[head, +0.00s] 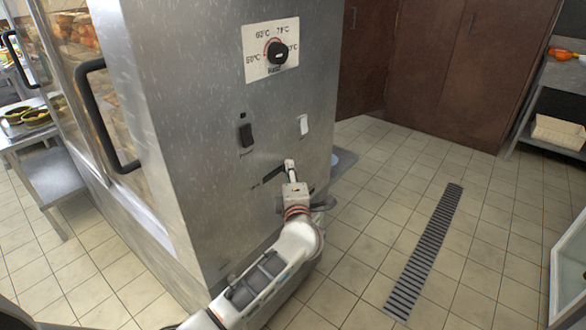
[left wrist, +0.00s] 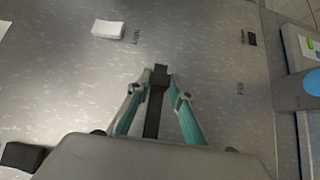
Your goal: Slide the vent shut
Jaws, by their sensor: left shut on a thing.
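The vent (head: 268,174) is a dark horizontal slot low on the side of the steel cabinet, below the switches. In the left wrist view it is a black strip (left wrist: 152,120) running between my fingers. My left gripper (head: 289,168) is at the slot's right part, against the panel. In the left wrist view its two fingertips (left wrist: 160,82) are shut on the dark vent slider (left wrist: 161,71) at the far end of the strip. The fingers hide part of the slider and slot. My right gripper is in neither view.
A temperature dial (head: 277,53), a black switch (head: 246,135) and a white switch (head: 304,125) are above the slot. The cabinet's glass door has a black handle (head: 103,115). A floor drain (head: 425,250) crosses clear tiles on the right.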

